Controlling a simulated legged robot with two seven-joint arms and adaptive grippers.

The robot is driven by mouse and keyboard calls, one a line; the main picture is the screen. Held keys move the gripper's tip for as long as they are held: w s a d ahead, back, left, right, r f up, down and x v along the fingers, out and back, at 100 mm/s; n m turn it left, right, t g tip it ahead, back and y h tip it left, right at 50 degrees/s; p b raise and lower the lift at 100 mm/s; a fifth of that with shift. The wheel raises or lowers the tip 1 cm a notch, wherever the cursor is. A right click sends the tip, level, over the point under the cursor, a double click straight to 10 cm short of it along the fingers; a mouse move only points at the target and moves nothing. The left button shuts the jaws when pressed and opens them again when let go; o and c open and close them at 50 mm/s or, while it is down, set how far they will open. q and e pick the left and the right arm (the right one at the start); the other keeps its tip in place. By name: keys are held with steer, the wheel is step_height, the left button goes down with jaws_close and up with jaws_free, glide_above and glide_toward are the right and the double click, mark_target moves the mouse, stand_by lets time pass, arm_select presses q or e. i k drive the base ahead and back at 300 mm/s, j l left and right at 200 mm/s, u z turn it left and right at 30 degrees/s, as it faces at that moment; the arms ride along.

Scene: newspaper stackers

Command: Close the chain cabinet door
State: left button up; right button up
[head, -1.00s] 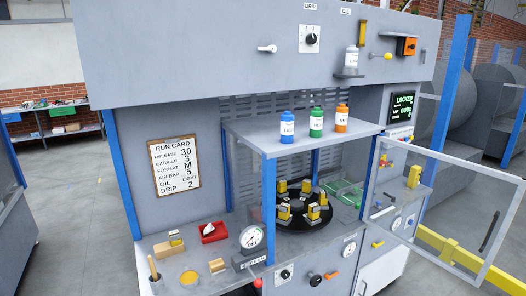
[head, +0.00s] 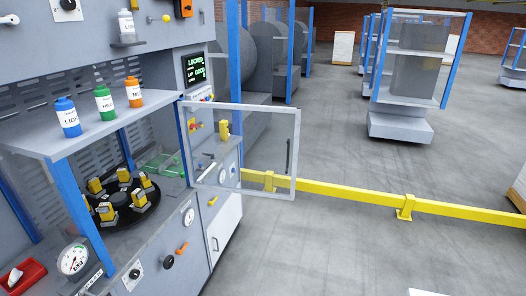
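The chain cabinet door appears to be the clear framed door (head: 262,150) on the right of the machine in the head view. It stands open, swung out to the right over the floor, with a dark vertical handle (head: 288,157) near its free edge. Its hinge side meets the blue post at the machine's right corner. Behind the opening is a black round carrier (head: 122,204) with several yellow-and-grey clamps. Neither of my grippers shows in the view.
Blue, green and orange bottles stand on the shelf (head: 108,129) above the carrier. Gauges, knobs and an orange lever (head: 182,248) line the machine's front. A yellow floor rail (head: 403,206) runs behind the door to the right. The grey floor (head: 340,255) in front is clear.

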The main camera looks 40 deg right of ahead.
mark_target(181, 104)
steer(key=i+l+z, duration=0.15)
steer(key=z, duration=0.25)
steer(key=i+l+z, duration=0.1)
steer(key=i+z, duration=0.35)
steer(key=z, duration=0.3)
steer(key=i+z, duration=0.25)
steer(key=z, duration=0.15)
steer(key=i+z, duration=0.3)
steer(key=i, duration=0.9)
steer(key=i+l+u, duration=0.15)
steer(key=i+u, duration=0.3)
steer(key=i+l+u, duration=0.2)
steer(key=u, duration=0.25)
steer(key=i+l+u, duration=0.15)
steer(key=u, duration=0.35)
steer(key=i+l+u, duration=0.15)
steer(key=u, duration=0.3)
steer(key=l+u, duration=0.25)
steer(key=u, duration=0.25)
steer(key=i+l+u, duration=0.1)
steer(key=l+u, duration=0.2)
steer(key=u, duration=0.15)
steer(key=l+u, duration=0.3)
steer(key=u, duration=0.2)
steer(key=l+u, duration=0.4)
steer(key=k+l+u, duration=0.1)
steer(key=l+u, duration=0.25)
